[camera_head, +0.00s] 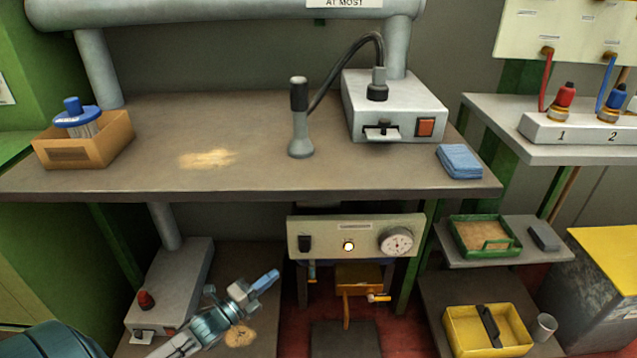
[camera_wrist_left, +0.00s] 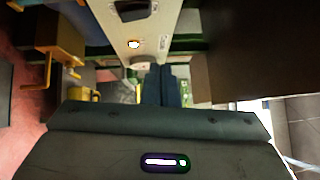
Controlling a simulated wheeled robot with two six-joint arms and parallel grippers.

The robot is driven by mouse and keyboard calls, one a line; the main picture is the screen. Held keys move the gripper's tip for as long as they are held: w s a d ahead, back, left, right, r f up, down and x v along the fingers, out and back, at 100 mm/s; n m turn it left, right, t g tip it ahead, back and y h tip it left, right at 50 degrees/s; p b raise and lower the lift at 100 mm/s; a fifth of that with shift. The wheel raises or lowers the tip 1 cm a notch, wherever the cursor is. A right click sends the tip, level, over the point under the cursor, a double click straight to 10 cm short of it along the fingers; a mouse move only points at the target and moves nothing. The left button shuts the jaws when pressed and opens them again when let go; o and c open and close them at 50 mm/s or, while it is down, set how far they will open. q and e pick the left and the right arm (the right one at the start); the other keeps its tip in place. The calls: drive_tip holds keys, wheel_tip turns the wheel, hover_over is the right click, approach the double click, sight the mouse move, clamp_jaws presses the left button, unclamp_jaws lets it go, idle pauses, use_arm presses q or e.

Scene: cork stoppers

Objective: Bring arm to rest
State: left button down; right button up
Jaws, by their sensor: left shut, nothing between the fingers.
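My left gripper (camera_head: 266,281) is low in the head view, in front of and below the main bench top (camera_head: 220,185). Its blue fingers are together and empty, pointing up and to the right. In the left wrist view the fingers of my left gripper (camera_wrist_left: 162,85) stand side by side and closed, with nothing between them. My left arm comes in from the lower left. My right gripper is in neither view.
A panel (camera_head: 375,240) with a lit lamp and a dial hangs under the bench, right of the gripper. A grey box (camera_head: 180,285) with a red knob is to its left. A yellow bin (camera_head: 465,345) stands lower right. The bench top's middle is mostly clear.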

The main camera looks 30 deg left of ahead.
use_arm(q)
drive_tip(key=shift+d, duration=0.1)
